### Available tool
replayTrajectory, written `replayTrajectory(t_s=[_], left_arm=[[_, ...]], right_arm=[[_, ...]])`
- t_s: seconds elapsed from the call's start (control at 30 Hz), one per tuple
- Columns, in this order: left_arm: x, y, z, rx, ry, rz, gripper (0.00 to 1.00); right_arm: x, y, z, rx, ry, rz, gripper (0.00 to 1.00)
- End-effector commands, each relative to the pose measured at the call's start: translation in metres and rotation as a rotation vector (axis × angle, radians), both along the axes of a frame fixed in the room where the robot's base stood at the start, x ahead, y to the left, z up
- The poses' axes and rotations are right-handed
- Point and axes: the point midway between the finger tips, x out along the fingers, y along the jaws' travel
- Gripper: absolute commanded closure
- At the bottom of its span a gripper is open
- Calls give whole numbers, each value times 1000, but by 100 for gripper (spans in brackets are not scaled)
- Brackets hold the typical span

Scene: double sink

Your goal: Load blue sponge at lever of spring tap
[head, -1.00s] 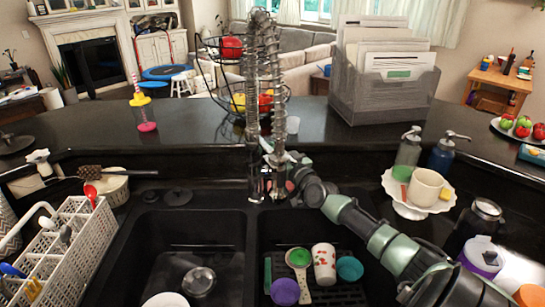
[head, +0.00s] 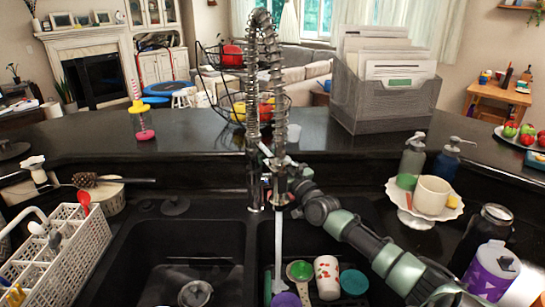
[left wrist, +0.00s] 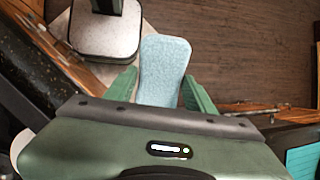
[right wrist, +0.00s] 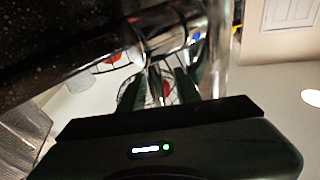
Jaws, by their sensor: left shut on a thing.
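A pale blue sponge (left wrist: 163,68) is clamped between the green fingers of my left gripper (left wrist: 160,92) in the left wrist view. The left gripper and the sponge do not show in the head view. The chrome spring tap (head: 278,90) stands upright behind the double sink. A whitish stream (head: 279,245) runs from its head into the right basin. My right arm comes in from the right, and my right gripper (head: 291,190) is beside the tap's lower part. In the right wrist view its fingers (right wrist: 160,85) are apart around bright metal tap parts. The lever is hard to make out.
A white caddy (head: 60,255) stands left. A cake stand (head: 424,205) with a mug, bottles and a purple-labelled container (head: 490,270) stand right.

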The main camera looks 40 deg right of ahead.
Motion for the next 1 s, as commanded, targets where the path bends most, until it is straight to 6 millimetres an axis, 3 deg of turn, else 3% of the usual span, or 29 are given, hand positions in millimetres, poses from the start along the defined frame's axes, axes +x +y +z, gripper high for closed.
replayTrajectory(t_s=[0.27,0.7,1.0], left_arm=[[0,0,0,0,0,0,78],[0,0,-6,0,0,0,78],[0,0,-9,0,0,0,78]], right_arm=[[-13,2,-4,1,2,0,67],[-91,10,-22,-1,3,0,67],[-115,13,-26,-1,1,0,67]])
